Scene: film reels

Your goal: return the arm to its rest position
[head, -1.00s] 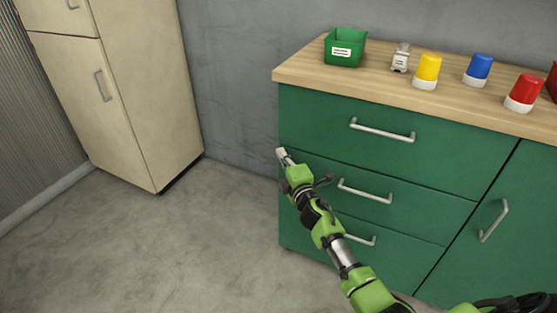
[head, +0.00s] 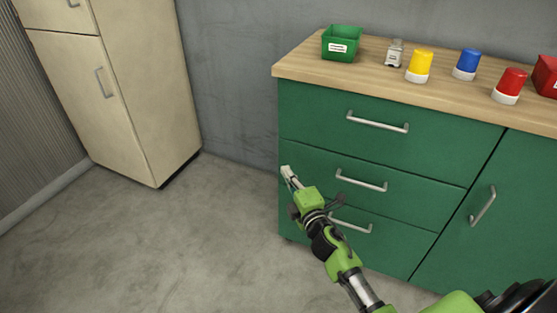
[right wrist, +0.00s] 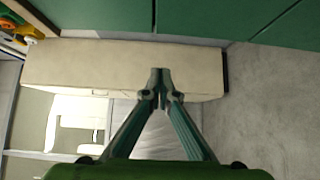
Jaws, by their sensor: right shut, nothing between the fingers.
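My right arm comes in from the lower right in the head view. Its gripper (head: 288,173) is shut and empty in front of the green drawer cabinet (head: 310,100), near its left edge. In the right wrist view the two fingers of the right gripper (right wrist: 160,75) meet at their tips with nothing between them. Whether the fingers touch the cabinet front cannot be told. My left gripper is not in view.
On the wooden counter (head: 300,66) stand a green bin (head: 341,44), yellow (head: 420,62), blue (head: 467,62) and red (head: 511,82) capped containers and a small grey item (head: 394,54). Drawer handles (head: 361,181) stick out near my arm. A beige cabinet (head: 150,90) stands left; the floor (head: 180,235) between is clear.

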